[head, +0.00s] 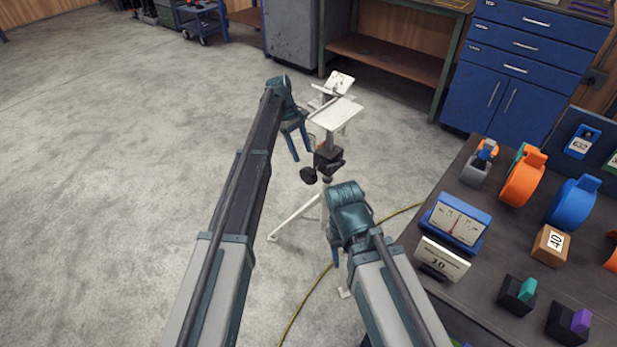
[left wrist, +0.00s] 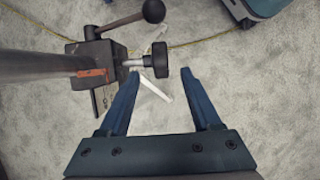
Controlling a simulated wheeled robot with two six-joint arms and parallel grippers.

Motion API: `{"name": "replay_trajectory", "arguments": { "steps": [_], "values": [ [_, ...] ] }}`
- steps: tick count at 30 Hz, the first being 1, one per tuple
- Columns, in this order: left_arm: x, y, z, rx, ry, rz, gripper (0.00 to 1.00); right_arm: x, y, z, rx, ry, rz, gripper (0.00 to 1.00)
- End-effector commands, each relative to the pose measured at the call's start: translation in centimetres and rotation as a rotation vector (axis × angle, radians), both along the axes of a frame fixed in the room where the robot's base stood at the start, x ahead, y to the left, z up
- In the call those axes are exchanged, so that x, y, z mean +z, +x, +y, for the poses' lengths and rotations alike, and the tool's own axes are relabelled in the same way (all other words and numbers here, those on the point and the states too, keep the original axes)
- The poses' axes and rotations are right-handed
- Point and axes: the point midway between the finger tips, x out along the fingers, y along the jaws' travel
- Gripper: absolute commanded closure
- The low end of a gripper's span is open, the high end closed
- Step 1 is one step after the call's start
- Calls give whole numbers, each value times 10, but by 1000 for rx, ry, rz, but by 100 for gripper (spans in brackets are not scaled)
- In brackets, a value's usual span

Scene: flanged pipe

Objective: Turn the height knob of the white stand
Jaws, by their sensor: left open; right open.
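The white stand (head: 336,112) has a tilted top, an upright post and light splayed legs on the floor. A black clamp block (head: 327,158) sits on its post, with a round black knob (head: 308,175) on the left. In the left wrist view the block (left wrist: 98,62) carries a black knob (left wrist: 188,67) on a metal stem and a lever with a black ball end (left wrist: 153,11). My left gripper (head: 301,156) is open beside the post; its fingertips (left wrist: 160,78) point toward the knob, with nothing between them. My right gripper (head: 335,262) is open, near the stand's lower part, with its fingers partly hidden.
A dark workbench (head: 405,240) at the right holds a gauge (head: 457,222), orange and blue rings and several small blocks. A yellow cable (head: 300,305) runs over the floor. Blue cabinets (head: 520,80) stand behind. The floor at the left is clear.

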Motion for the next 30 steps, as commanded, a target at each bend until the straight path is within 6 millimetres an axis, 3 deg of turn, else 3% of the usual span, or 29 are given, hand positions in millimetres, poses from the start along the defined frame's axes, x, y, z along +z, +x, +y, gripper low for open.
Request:
{"name": "replay_trajectory", "arguments": {
  "steps": [1, 15, 27, 30],
  "values": [
    [-15, -3, -3, -1, 0, 0, 35, -15, 0, 0, 0, 0, 0, 50],
    [-75, -18, -24, -1, -1, -1, 35, -75, 0, 0, 0, 0, 0, 50],
    [-78, -19, -26, 0, 0, 0, 35, -78, 0, 0, 0, 0, 0, 50],
    [-78, -19, -26, 0, 0, 0, 53, -78, 0, 0, 0, 0, 0, 50]
  ]
}}
